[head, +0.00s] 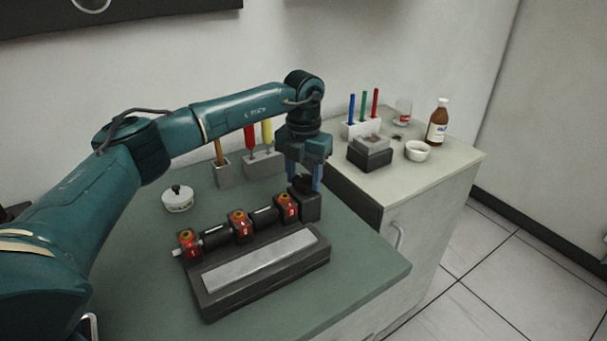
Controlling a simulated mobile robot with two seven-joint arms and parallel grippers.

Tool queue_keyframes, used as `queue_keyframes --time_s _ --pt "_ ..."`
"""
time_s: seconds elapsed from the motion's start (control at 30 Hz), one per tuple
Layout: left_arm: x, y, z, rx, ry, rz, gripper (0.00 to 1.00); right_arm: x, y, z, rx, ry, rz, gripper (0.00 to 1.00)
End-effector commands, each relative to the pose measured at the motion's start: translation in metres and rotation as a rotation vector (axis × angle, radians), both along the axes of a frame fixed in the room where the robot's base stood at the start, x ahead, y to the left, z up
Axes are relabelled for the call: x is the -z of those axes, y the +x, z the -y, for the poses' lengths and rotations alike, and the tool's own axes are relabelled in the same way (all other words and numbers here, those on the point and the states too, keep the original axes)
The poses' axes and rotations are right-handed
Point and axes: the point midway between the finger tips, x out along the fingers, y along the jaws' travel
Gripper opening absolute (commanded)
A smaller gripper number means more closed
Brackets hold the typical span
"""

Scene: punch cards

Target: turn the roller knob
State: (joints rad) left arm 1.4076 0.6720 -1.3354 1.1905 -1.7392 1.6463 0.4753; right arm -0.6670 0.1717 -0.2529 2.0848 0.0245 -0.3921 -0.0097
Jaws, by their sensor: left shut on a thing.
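A dark card-punch-like device (215,298) with a pale flat strip (258,260) on its front sits on the green-topped table. A black roller with several red blocks (238,222) runs along its back. A dark knob (302,184) sits at the roller's right end, largely covered by my gripper. My left gripper (304,180) points down from above with its blue fingers shut on the knob. My right gripper is not in view.
A white lidded pot (177,198) stands behind the device. Holders with brown, red and yellow handled tools (262,165) stand at the back. A cabinet (440,165) at right carries a brown bottle (437,122), a white bowl (417,151) and coloured pens. The table's front right is clear.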

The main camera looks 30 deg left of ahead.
Motion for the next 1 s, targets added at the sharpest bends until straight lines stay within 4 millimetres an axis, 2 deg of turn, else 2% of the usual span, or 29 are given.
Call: queue_keyframes --time_s 0.07,0.1,0.37,0.6,0.7,0.87,1.0 --pt "-0.001 0.0 0.0 -0.005 -0.001 0.001 0.24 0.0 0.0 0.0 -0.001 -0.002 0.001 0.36" --pt "-0.001 0.0 0.0 -0.004 -0.001 0.001 0.47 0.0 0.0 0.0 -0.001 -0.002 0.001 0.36" --pt "0.0 0.0 0.0 -0.002 -0.001 0.001 0.68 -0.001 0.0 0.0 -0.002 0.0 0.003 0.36" --pt "-0.001 0.0 0.0 0.0 0.0 0.001 0.68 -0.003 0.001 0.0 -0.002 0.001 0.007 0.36" --pt "-0.007 0.001 0.0 0.0 -0.001 0.003 0.68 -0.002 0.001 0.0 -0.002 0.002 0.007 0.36" --pt "-0.033 0.001 0.0 0.0 -0.001 0.006 0.68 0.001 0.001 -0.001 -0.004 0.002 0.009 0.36" --pt "-0.066 0.001 0.0 -0.001 -0.001 0.006 0.68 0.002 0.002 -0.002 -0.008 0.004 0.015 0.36"
